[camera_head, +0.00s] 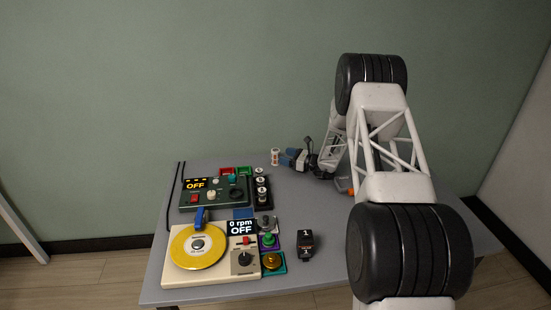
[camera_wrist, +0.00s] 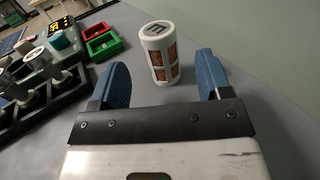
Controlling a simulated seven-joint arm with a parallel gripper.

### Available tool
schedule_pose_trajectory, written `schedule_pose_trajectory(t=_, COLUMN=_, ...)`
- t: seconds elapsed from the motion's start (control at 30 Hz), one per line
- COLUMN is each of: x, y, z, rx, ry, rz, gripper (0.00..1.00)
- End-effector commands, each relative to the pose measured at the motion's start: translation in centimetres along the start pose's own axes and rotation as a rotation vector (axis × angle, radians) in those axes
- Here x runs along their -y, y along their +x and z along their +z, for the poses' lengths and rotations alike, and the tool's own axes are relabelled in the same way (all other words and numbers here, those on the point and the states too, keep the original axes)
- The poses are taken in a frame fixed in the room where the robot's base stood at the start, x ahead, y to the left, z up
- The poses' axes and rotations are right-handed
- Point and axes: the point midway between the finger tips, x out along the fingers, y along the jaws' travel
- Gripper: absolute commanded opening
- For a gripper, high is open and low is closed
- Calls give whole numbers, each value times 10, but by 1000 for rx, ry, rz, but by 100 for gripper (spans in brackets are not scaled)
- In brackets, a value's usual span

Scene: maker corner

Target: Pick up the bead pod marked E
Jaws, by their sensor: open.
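The bead pod marked E (camera_wrist: 160,55) is a white upright cylinder with windows showing brown beads and a dark letter on its lid. It stands on the grey table. In the head view the pod (camera_head: 275,157) is near the back edge, just left of my gripper (camera_head: 288,158). In the wrist view my gripper (camera_wrist: 162,66) is open, with one blue finger on each side of the pod. The pod appears slightly beyond or level with the fingertips, with visible gaps on both sides. Nothing is held.
A black rack (camera_head: 263,194) with several white-topped pods stands left of my gripper. Red (camera_head: 226,171) and green (camera_head: 243,170) trays lie near the back. A control box (camera_head: 212,195) and a yellow-disc turntable (camera_head: 198,247) fill the left. The table right of the pod is clear.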

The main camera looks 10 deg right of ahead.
Motion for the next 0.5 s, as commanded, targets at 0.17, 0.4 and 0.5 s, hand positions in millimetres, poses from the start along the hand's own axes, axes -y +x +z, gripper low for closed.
schedule_pose_trajectory(t=0.17, x=0, y=4, z=0, rx=0, ry=0, rz=1, gripper=72)
schedule_pose_trajectory(t=0.4, x=0, y=13, z=0, rx=0, ry=0, rz=1, gripper=72)
schedule_pose_trajectory(t=0.5, x=0, y=13, z=0, rx=0, ry=0, rz=1, gripper=72)
